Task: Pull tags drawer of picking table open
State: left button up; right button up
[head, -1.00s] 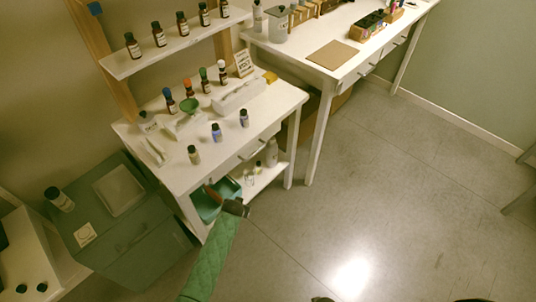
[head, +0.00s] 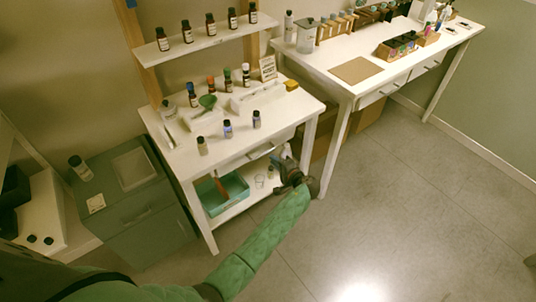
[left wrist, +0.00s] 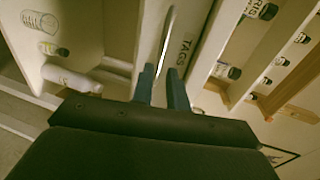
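The white picking table (head: 178,164) stands at the centre left in the head view. The tags drawer (head: 236,164) is in its front edge and looks shut. In the left wrist view the drawer front (left wrist: 197,42) reads "TAGS", with a slim metal bar handle (left wrist: 166,38) along it. My left gripper (head: 283,157) is at the table's front in the head view. In the left wrist view its two dark fingers (left wrist: 160,74) are apart, pointing at the drawer, with the handle's near end between or just beyond them. Contact cannot be told. My right gripper is not in view.
Small bottles (head: 228,129) stand on the tabletop and a row stands on the shelf above. A teal bin (head: 232,184) sits on the lower shelf. A green cabinet (head: 150,215) is left and another white table (head: 312,74) right. The floor in front is clear.

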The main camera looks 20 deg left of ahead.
aim_at(265, 153)
pick_arm(q)
jog(key=shift+p+x, duration=1.3)
jog(key=shift+x, duration=2.35)
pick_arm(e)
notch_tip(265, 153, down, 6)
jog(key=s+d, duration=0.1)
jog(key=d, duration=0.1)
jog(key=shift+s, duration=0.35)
pick_arm(q)
jog(key=shift+c, duration=0.5)
grip_shut()
